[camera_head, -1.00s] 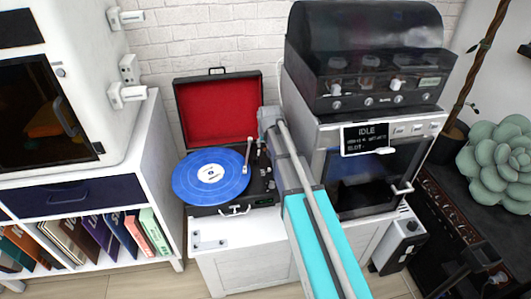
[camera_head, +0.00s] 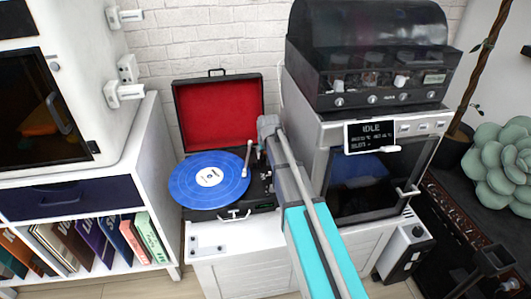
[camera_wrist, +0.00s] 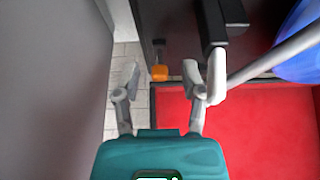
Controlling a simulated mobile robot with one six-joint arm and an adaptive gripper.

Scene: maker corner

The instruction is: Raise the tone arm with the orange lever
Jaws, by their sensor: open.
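The turntable is an open black case with a red-lined lid (camera_head: 217,112) and a blue record (camera_head: 190,178) on its platter. The light tone arm (camera_head: 247,160) stands at the record's right; in the wrist view it is a grey rod (camera_wrist: 275,58) running toward the record. The small orange lever (camera_wrist: 159,72) sits on the dark deck. My gripper (camera_wrist: 162,78) is open, with one finger on each side of the lever in the picture. I cannot tell whether either finger touches it. In the head view, my arm hides the lever and most of the gripper.
A black block (camera_wrist: 215,25) beside the tone arm is close to the right finger. A machine with an IDLE display (camera_head: 371,137) stands close on the right. The white cabinet (camera_head: 235,262) carries the turntable. A shelf of record sleeves (camera_head: 88,243) is at left.

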